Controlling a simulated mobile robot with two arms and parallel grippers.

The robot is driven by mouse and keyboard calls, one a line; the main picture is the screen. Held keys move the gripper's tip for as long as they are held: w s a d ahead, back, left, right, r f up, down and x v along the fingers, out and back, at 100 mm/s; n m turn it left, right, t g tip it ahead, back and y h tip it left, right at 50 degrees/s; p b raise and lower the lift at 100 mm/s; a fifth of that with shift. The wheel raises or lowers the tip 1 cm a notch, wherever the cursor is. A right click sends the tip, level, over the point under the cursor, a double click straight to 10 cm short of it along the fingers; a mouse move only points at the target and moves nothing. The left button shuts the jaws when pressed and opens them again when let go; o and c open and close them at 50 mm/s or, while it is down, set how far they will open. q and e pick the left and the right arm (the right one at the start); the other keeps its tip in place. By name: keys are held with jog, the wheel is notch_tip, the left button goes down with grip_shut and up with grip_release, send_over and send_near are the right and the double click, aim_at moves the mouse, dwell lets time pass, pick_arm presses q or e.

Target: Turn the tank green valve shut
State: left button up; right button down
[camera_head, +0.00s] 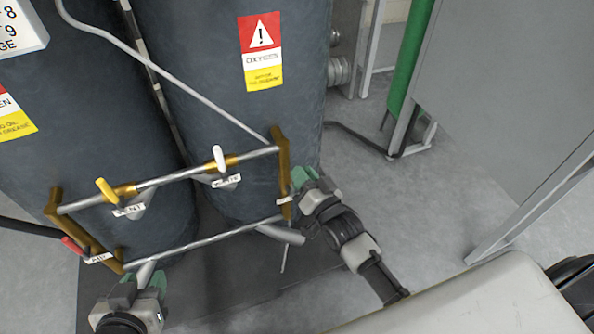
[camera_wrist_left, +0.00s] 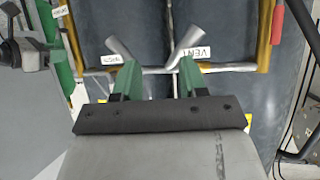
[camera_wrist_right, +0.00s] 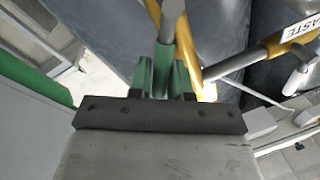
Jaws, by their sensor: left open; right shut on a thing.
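My right gripper (camera_head: 303,178) is shut on the green valve handle at the right end of the pipe frame, beside the right brass upright (camera_head: 281,150). In the right wrist view the green handle (camera_wrist_right: 164,62) shows between the fingers, below a grey pipe end. The fingers hide part of it, and its exact angle is hard to tell. A small white tag (camera_head: 285,200) sits just left of this gripper. My left gripper (camera_head: 143,283) is open at the lower left, near the lower pipe (camera_head: 205,243); its spread fingers (camera_wrist_left: 160,80) show in the left wrist view.
Two dark tanks (camera_head: 225,60) stand behind the frame. A yellow valve handle (camera_head: 107,190), a white one (camera_head: 218,158) and a red one (camera_head: 73,246) are on the frame. A grey cabinet (camera_head: 520,90) stands at the right. Open floor (camera_head: 430,190) lies between.

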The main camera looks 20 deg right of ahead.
jog(key=shift+d+f+m, duration=0.35)
jog(key=shift+d+m, duration=0.1)
jog(key=shift+m, duration=0.65)
pick_arm(q)
notch_tip(320, 180, up, 7)
jog(key=w+d+t+h+b, duration=0.2)
jog(key=w+t, duration=0.1)
jog(key=t, duration=0.3)
jog(key=shift+r+t+b, duration=0.15)
jog(key=shift+t+b, duration=0.25)
pick_arm(e)
jog(key=shift+d+f+m+t+h, duration=0.25)
jog(key=shift+d+f+m+h, duration=0.45)
jog(key=shift+m, duration=1.3)
jog(key=shift+d+f+m+t+h, duration=0.1)
jog(key=shift+f+m+t+h, duration=0.2)
jog(key=shift+f+m, duration=1.25)
jog(key=shift+d+f+m+t+h, duration=0.15)
jog(key=shift+d+f+m+h, duration=0.35)
jog(key=shift+m, duration=1.95)
jog(key=shift+a+r, duration=0.15)
jog(key=c, duration=1.1)
grip_release()
